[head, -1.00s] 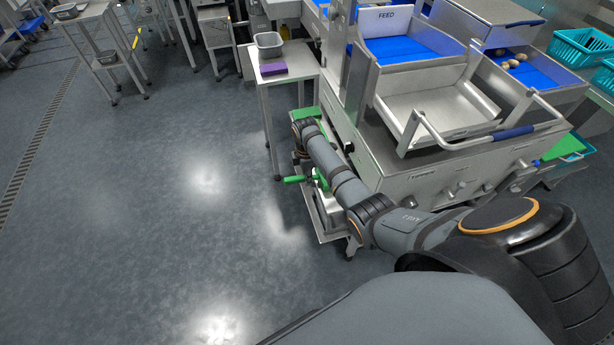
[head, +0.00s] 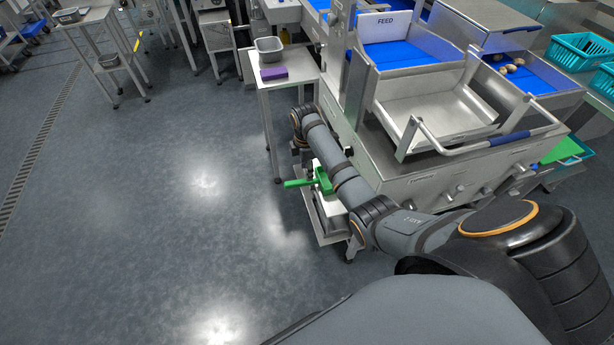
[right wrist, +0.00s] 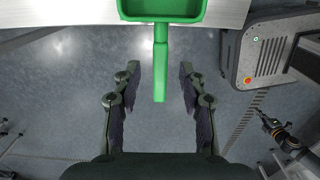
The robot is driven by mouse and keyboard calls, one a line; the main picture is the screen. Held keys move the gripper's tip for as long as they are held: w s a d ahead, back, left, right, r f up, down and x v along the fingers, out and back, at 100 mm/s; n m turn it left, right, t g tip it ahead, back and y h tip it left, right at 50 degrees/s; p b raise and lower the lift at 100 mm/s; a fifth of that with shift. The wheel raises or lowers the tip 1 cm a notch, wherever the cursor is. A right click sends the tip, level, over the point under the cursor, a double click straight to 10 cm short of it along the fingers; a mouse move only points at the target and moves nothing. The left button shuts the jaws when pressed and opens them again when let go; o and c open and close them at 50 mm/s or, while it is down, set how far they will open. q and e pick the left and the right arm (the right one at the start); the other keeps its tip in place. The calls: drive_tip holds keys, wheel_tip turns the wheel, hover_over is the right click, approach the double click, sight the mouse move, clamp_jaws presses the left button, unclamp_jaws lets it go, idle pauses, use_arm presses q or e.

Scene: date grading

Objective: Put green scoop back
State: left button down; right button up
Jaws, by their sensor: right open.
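The green scoop (head: 323,181) shows in the head view beside my right forearm, with its handle pointing left. In the right wrist view the scoop (right wrist: 161,10) is at the top centre by a pale metal edge, its bowl cut off by the frame. Its handle points down the picture into the gap between my fingers. My right gripper (right wrist: 160,82) is open, one finger on each side of the handle, with clear gaps on both sides. In the head view my right gripper (head: 308,174) is small and mostly hidden.
The feed machine (head: 440,183) with a metal tray stands right of my arm. A small steel table (head: 291,82) carries a grey tub (head: 269,48) and a purple block (head: 274,74). Teal crates (head: 580,50) are at far right. The floor at left is clear.

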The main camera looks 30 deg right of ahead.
wheel_tip(320, 180, up, 6)
drive_tip(key=shift+a+f, duration=0.1)
drive_tip(key=shift+f, duration=0.15)
